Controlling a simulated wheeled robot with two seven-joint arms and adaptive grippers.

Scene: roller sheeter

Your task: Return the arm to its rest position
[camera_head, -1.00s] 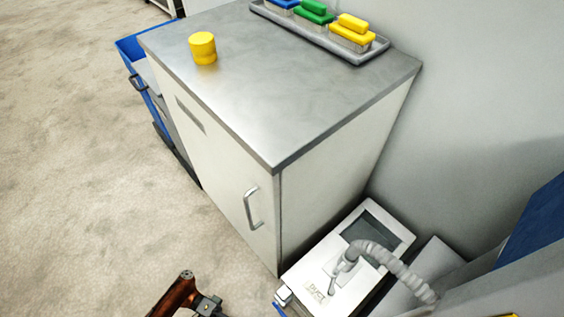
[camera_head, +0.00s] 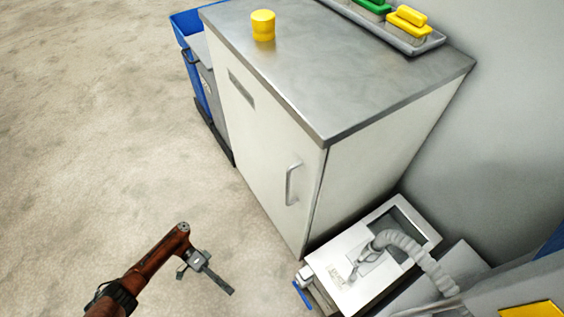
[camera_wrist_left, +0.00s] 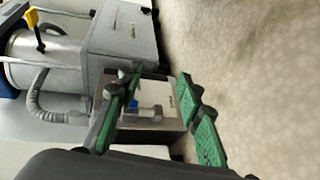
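My left arm comes in from the lower left of the head view, with its left gripper (camera_head: 207,274) over the bare floor. The gripper is in front of the white cabinet and apart from it. In the left wrist view the green-padded fingers of my left gripper (camera_wrist_left: 160,80) stand wide apart with nothing held between them. My right gripper is not in view.
A boxy machine with a grey hose (camera_head: 410,250) stands right of my gripper. A blue bin (camera_head: 190,60) is behind. Floor at left is clear.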

